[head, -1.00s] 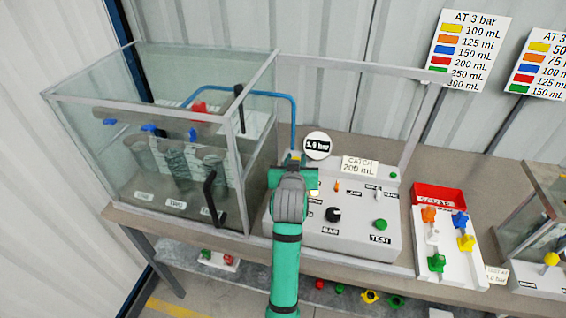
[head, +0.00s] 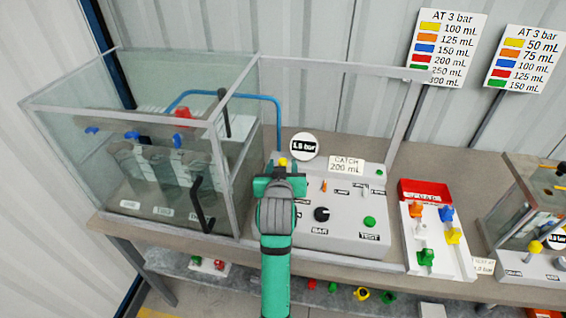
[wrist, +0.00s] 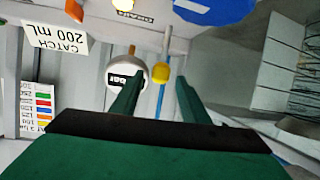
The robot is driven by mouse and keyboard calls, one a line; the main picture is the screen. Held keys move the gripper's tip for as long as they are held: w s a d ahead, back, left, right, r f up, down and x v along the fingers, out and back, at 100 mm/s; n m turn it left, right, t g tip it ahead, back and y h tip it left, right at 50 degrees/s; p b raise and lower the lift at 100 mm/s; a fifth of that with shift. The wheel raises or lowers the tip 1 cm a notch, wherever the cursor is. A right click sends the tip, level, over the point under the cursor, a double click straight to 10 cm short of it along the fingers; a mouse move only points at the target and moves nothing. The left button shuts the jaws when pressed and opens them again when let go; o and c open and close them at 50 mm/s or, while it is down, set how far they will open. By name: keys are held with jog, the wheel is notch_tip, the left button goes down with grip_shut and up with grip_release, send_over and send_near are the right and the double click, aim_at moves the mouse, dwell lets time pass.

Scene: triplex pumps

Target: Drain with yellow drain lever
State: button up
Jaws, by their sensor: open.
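The yellow drain lever (head: 283,162) shows as a small yellow knob at the back left of the grey control panel (head: 345,236), below the blue pipe. In the wrist view, a yellow knob (wrist: 160,75) lies just past my fingertips, roughly in line with the gap between them. My gripper (head: 281,175) is over the panel's left part, in front of the lever. In the wrist view, my gripper (wrist: 157,92) is open with nothing between its fingers. My gripper and arm hide the panel's left part in the head view.
The round pressure gauge (head: 305,146) and the "CATCH 200 mL" sign (head: 346,165) stand close to the right of the lever. A glass tank (head: 70,150) with a black handle is at left.

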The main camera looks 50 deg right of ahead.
jog(key=v, duration=0.7)
jog(key=shift+s+a+r, duration=0.1)
jog(key=shift+s+a, duration=0.05)
jog(key=shift+a, duration=0.05)
